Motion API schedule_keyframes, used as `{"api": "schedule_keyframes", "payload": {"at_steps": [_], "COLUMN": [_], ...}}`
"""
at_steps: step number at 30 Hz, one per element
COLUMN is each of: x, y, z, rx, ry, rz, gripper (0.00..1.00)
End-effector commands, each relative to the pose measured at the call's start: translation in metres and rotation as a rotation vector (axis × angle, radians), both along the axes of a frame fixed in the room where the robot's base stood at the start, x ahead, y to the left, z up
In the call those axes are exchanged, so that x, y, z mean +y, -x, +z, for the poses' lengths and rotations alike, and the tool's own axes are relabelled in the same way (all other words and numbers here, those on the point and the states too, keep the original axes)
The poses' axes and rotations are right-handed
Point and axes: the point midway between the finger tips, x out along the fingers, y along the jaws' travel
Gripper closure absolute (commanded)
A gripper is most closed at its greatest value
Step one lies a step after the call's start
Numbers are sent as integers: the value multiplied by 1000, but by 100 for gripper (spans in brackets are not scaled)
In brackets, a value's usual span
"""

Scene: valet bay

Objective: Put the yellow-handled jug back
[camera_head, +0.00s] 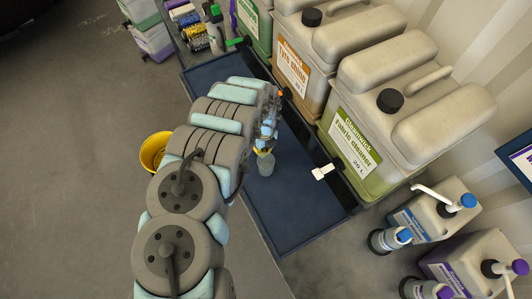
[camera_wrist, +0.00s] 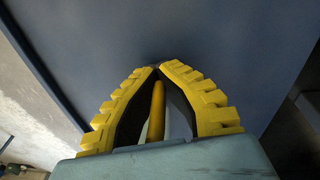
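The jug (camera_head: 265,165) is a small grey, see-through vessel over the dark blue tray in the head view. It is partly hidden by my arm, and I cannot tell whether it touches the tray. My gripper (camera_head: 263,150) is at its top, mostly hidden there by my wrist. In the wrist view my gripper (camera_wrist: 158,70) has its yellow toothed fingers drawn together at the tips. The jug's yellow handle (camera_wrist: 157,108) stands between them, with a grey piece of the jug beside it.
The blue tray (camera_head: 290,220) is mostly bare. Behind it stand large containers, including fabric cleaner (camera_head: 365,150) and tyre shine (camera_head: 293,70), with a white tap (camera_head: 322,172) over the tray. Pump bottles (camera_head: 435,215) stand at right. A yellow bucket (camera_head: 155,150) is on the floor at left.

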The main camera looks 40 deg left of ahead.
Motion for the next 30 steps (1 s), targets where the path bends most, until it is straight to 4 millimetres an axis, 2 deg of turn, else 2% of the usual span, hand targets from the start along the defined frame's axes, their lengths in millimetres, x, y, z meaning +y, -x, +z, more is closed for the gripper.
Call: {"api": "schedule_keyframes", "payload": {"at_steps": [1, 13, 16, 17, 25, 30], "x": [1, 1, 1, 1, 1, 2], "y": [0, 0, 0, 0, 0, -1], "z": [-5, -5, -4, -4, -3, 5], "rx": [-1, -1, -1, -1, -1, -2], "ry": [-1, 0, 0, 0, -1, -2], "rz": [2, 2, 2, 2, 1, 1], "gripper": [100, 100, 71, 67, 67, 67]}}
